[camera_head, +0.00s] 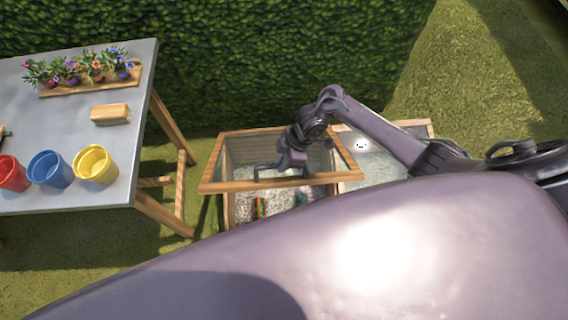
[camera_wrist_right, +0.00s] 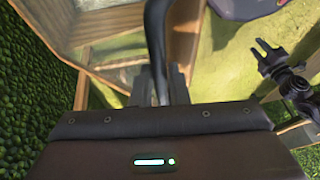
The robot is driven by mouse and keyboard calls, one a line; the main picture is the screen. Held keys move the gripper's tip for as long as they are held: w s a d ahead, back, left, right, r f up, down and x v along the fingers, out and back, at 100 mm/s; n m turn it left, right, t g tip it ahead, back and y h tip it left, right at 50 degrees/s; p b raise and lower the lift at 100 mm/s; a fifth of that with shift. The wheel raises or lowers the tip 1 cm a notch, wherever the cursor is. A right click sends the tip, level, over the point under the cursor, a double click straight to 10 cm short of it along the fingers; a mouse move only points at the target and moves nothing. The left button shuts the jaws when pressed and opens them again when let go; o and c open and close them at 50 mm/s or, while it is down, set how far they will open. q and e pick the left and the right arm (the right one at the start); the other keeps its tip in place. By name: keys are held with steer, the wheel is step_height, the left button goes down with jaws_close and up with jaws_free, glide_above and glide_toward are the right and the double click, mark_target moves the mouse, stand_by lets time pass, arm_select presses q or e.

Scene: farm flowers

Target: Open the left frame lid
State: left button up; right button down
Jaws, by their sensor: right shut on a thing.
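The left cold frame's lid (camera_head: 230,186) is a glazed panel in a wooden surround. It is tilted up, its front edge raised clear of the box (camera_head: 228,211), so the box interior with plants shows below. My right gripper (camera_head: 292,164) is at the lid's front bar, shut on the dark handle (camera_head: 262,170). In the right wrist view the dark handle bar (camera_wrist_right: 156,40) runs between the fingers, with the wooden lid (camera_wrist_right: 182,35) behind it.
A second frame (camera_head: 385,172) adjoins on the right, partly hidden by my arm, with a white smiling round thing (camera_head: 360,144). A grey table (camera_head: 75,120) at left holds red, blue and yellow pots, a wooden block and potted flowers. A hedge (camera_head: 230,60) stands behind.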

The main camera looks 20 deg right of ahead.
steer(key=shift+w+d, duration=0.55)
steer(key=shift+w, duration=0.15)
steer(key=c, duration=1.7)
jaws_free()
steer(key=shift+f, duration=0.1)
steer(key=shift+o, duration=1.2)
steer(key=shift+w+f, duration=0.15)
steer(key=shift+w, duration=0.05)
steer(key=shift+o, duration=0.3)
steer(key=shift+w+f, duration=0.1)
steer(key=shift+s+a+r, duration=0.2)
steer(key=shift+s, duration=0.05)
steer(key=v, duration=0.7)
steer(key=shift+r+p, duration=0.35)
